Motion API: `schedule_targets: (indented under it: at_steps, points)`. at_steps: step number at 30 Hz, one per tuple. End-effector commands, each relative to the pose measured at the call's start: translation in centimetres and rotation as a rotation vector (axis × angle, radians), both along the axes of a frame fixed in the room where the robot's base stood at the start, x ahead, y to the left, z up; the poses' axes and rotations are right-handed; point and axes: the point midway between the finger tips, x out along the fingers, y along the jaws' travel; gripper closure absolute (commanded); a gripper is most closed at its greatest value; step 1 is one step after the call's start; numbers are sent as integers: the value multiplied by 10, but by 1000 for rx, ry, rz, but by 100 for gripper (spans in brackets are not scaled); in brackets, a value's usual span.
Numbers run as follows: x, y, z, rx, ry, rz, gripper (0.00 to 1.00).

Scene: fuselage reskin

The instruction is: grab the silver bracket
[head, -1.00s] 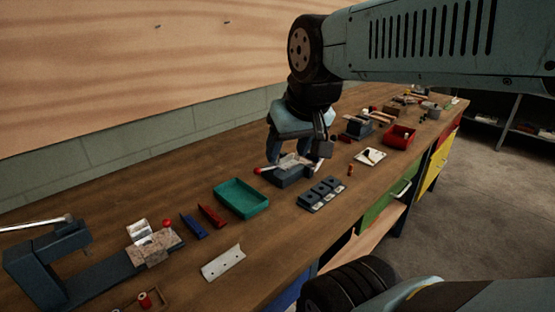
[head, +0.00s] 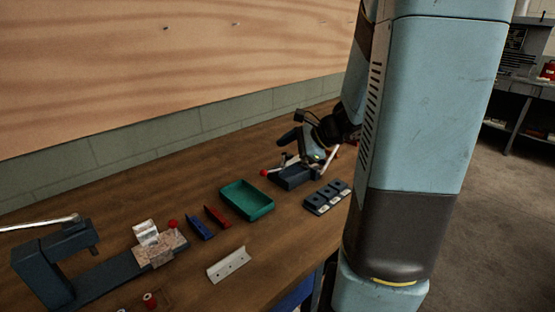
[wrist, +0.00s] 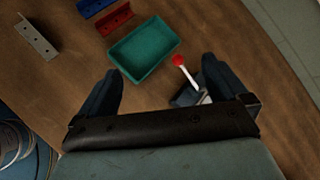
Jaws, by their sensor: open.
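The silver bracket (head: 229,264) is an L-shaped angle with small holes, lying on the wooden bench near its front edge in the head view. It also shows at the upper left of the wrist view (wrist: 36,39). My gripper (head: 283,150) is above the bench beyond the green tray, well apart from the bracket, over the red-knobbed clamp. In the wrist view my gripper (wrist: 161,85) is open with nothing held between its two dark fingers. My arm hides part of the bench at the right of the head view.
The green tray (head: 264,208), red bracket (head: 217,217) and blue bracket (head: 200,229) lie behind the silver one. A red-knobbed clamp (head: 290,183) and dark block with holes (head: 326,198) stand to the right. A vise-like tool (head: 62,265) is at left.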

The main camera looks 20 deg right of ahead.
Motion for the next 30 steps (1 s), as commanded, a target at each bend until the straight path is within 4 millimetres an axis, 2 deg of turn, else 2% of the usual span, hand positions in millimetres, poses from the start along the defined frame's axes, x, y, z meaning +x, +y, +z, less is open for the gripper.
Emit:
schedule_targets:
  at_steps: [3,9,12,15,20,30]
  points:
    - [18,-42,-19,167,34,-213,0]
    - [34,-110,-48,410,57,-532,0]
    - [36,-136,-59,498,60,-645,0]
    - [36,-154,-67,554,61,-721,0]
    - [41,-163,-74,590,61,-766,0]
    - [88,-145,-95,591,63,-766,0]
